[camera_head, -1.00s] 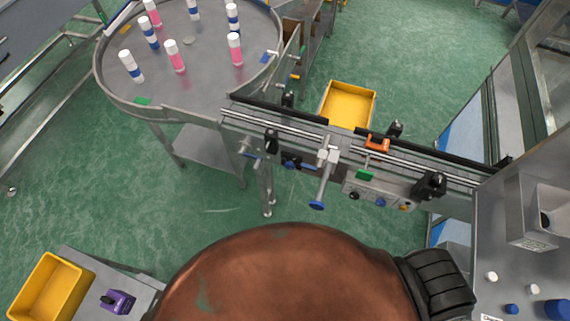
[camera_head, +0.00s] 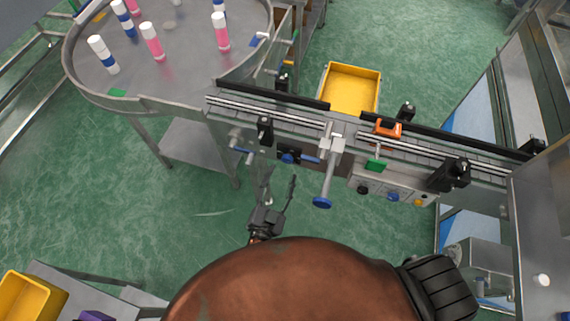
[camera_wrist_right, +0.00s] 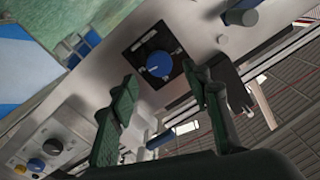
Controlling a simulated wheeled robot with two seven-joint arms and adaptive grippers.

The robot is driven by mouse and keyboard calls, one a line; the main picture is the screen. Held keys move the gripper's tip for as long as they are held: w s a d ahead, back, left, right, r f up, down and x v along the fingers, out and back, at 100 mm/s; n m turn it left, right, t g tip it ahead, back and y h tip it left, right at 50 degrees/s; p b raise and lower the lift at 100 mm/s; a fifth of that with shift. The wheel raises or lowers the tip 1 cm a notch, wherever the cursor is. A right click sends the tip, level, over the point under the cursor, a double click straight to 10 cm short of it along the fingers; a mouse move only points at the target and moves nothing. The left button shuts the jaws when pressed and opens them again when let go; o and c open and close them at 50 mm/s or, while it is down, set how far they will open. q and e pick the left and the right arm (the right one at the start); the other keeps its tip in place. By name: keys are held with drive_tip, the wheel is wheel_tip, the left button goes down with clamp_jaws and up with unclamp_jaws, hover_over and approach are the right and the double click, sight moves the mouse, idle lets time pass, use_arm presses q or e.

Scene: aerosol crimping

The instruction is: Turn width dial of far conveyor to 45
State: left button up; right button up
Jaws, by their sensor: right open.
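The conveyor (camera_head: 236,107) runs from the round table to the machine at right. A blue dial (camera_head: 288,157) on a black plate is on its near side. In the right wrist view the blue dial (camera_wrist_right: 158,63) has a white mark, and its scale is too small to read. My right gripper (camera_head: 279,184) is open and empty, just below and in front of the dial. In the right wrist view its fingers (camera_wrist_right: 160,78) are spread, with the dial seen beyond and between the tips; contact does not show. My left gripper is not in view.
A blue-ended crank (camera_head: 322,202) sticks out toward me right of the dial. A button panel (camera_head: 391,195) is further right. An orange clamp (camera_head: 388,129) sits on the rail. The round table (camera_head: 180,40) carries several bottles. A yellow bin (camera_head: 351,90) stands behind the conveyor.

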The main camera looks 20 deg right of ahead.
sight(286, 161)
drive_tip(key=x, duration=0.5)
drive_tip(key=shift+f, duration=0.1)
drive_tip(key=c, duration=1.2)
